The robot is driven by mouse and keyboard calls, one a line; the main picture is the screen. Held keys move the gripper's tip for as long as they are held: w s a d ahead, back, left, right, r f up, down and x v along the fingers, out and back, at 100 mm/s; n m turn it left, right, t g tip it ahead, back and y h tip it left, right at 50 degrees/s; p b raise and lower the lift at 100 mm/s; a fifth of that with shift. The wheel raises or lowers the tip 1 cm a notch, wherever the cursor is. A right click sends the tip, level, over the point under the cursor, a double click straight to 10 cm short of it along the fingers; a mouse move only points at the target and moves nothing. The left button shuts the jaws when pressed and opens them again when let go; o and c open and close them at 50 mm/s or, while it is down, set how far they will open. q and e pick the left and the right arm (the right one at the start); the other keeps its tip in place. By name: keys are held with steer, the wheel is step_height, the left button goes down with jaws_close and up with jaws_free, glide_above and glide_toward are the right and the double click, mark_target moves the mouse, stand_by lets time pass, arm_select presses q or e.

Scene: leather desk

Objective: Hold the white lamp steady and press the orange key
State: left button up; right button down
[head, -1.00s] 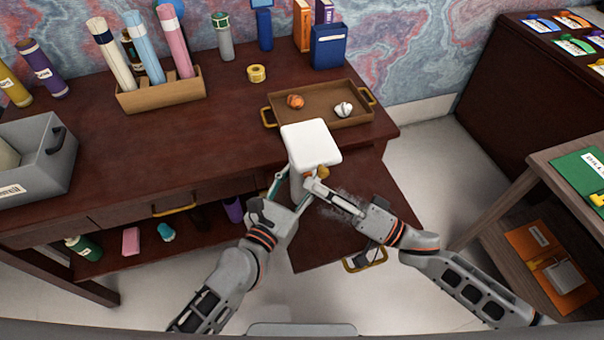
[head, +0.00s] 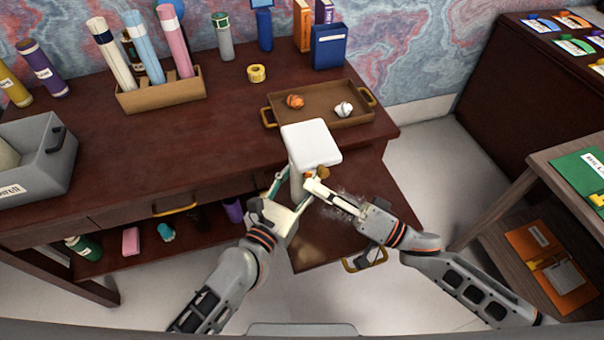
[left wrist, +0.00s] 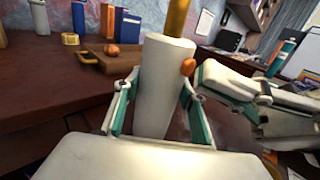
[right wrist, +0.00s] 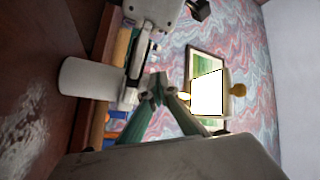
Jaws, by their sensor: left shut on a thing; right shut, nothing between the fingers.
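The white lamp has a square white shade (head: 311,144) in the head view, above a white upright body (left wrist: 165,75) seen in the left wrist view. My left gripper (left wrist: 155,105) is shut around this body, one finger on each side. The orange key (left wrist: 187,66) sticks out near the body's top right side. My right gripper (head: 312,186) is shut and empty, its tip right beside the key; I cannot tell whether they touch. In the right wrist view a bright white patch (right wrist: 208,92) shows beyond the fingers.
A brown tray (head: 357,117) with two crumpled balls stands behind the lamp. A tape roll (head: 257,73) and a wooden holder (head: 165,95) with rolled tubes are farther left. A grey box (head: 62,165) is at the left edge. The desk's left middle is clear.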

steer(key=shift+s+d, duration=0.1)
steer(key=shift+s, duration=0.25)
steer(key=s+d, duration=0.2)
steer(key=s, duration=0.3)
steer(key=shift+s, duration=0.35)
arm_select(q)
steer(key=o, duration=1.5)
steer(key=shift+o, duration=0.2)
arm_select(e)
steer(key=shift+a, duration=0.1)
